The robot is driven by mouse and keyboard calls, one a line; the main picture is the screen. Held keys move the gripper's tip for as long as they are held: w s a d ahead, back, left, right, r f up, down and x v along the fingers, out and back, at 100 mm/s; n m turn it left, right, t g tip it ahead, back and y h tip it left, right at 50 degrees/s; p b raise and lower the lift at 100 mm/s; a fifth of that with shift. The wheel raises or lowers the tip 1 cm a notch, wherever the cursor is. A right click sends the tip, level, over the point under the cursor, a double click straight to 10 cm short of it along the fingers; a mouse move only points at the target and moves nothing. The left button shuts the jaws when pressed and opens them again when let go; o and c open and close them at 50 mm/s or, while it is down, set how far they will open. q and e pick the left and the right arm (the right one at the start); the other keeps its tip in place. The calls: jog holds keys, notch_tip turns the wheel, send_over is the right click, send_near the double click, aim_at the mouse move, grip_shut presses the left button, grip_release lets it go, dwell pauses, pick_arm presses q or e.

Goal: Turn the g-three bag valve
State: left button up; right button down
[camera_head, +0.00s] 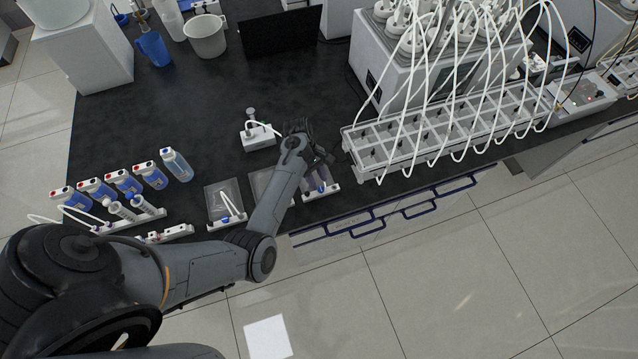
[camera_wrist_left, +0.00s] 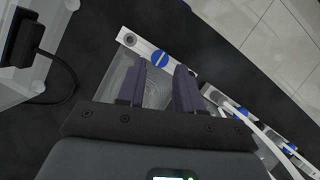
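My left gripper (camera_head: 318,180) is above the rightmost of the clear bags at the table's front edge. In the left wrist view its two purple fingers (camera_wrist_left: 160,70) are apart, with nothing held between them. A round blue valve knob (camera_wrist_left: 159,57) with a pale slot line sits on a white bar (camera_wrist_left: 140,44), just beyond the fingertips and between them in the picture. A clear bag (camera_wrist_left: 122,76) lies beside the bar, partly hidden by the fingers. No readable label shows which bag is g-three. My right gripper is not in view.
Another bag (camera_head: 222,198) with a white tube lies to the left. A white tube rack (camera_head: 440,130) with many looping hoses is close on the right. A small white device (camera_head: 258,137) stands behind my gripper.

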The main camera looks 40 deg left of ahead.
aim_at(321, 190)
pick_arm(q)
jog(key=shift+x, duration=1.5)
jog(key=shift+c, duration=0.4)
grip_shut()
